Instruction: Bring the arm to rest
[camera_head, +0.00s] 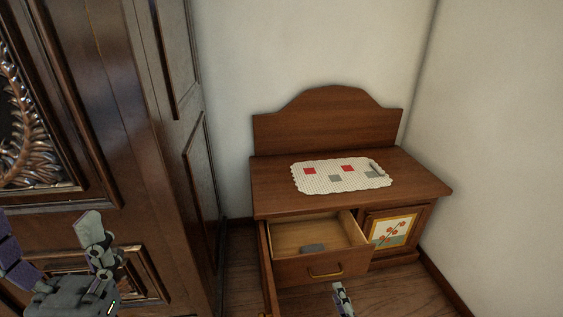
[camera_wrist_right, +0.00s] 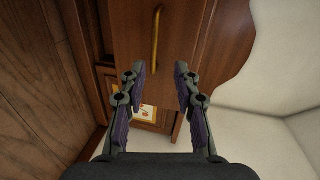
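My right gripper (camera_wrist_right: 158,80) is open and empty in the right wrist view, its two fingers apart with a gold handle (camera_wrist_right: 155,40) beyond them. In the head view only a bit of my right gripper (camera_head: 343,299) shows at the bottom edge, in front of the cabinet. My left gripper (camera_head: 52,245) is at the lower left of the head view, its fingers spread with nothing between them, in front of the armoire. Most of both arms is out of view.
A wooden cabinet (camera_head: 270,185) stands against the wall, its drawer (camera_head: 325,267) pulled out with a small grey object (camera_head: 314,248) inside. A panel (camera_head: 268,275) stands open at its left. A patterned mat (camera_head: 322,177) lies on top. The dark armoire (camera_head: 135,130) rises at left.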

